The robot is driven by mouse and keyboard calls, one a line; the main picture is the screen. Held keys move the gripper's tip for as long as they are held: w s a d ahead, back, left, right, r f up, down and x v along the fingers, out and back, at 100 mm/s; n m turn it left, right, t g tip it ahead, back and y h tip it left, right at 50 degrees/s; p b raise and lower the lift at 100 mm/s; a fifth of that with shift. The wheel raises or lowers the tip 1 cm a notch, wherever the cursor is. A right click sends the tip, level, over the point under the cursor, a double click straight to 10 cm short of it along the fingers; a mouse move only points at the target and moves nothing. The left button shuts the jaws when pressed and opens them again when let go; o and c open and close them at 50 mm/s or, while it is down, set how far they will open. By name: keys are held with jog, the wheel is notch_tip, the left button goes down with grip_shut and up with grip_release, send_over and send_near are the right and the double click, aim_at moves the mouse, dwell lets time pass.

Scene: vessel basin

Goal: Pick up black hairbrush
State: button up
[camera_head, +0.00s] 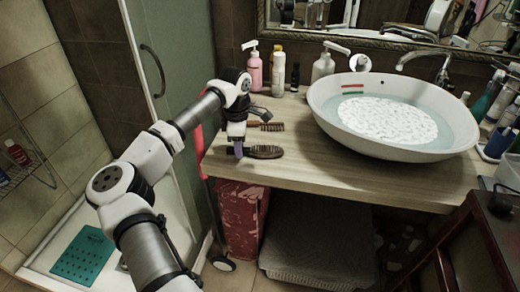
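A dark oval hairbrush (266,152) lies on the wooden countertop (310,172) near its left end, its bristled head pointing right. My gripper (238,153) points down at the brush's left end, where the handle is. The gripper hides that end, and I cannot tell whether it touches the brush. The fingers are small and seen edge-on, so their opening does not show.
A second brush or comb (268,127) lies just behind. Bottles stand at the back, including a pink pump bottle (254,70). A white vessel basin (322,112) takes up the right side. A glass shower panel (182,75) stands left, close to my arm.

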grip_shut()
jog(key=shift+r, duration=0.1)
notch_tip(320, 180, up, 20)
jog(key=b, duration=0.2)
jog(key=shift+b, duration=0.35)
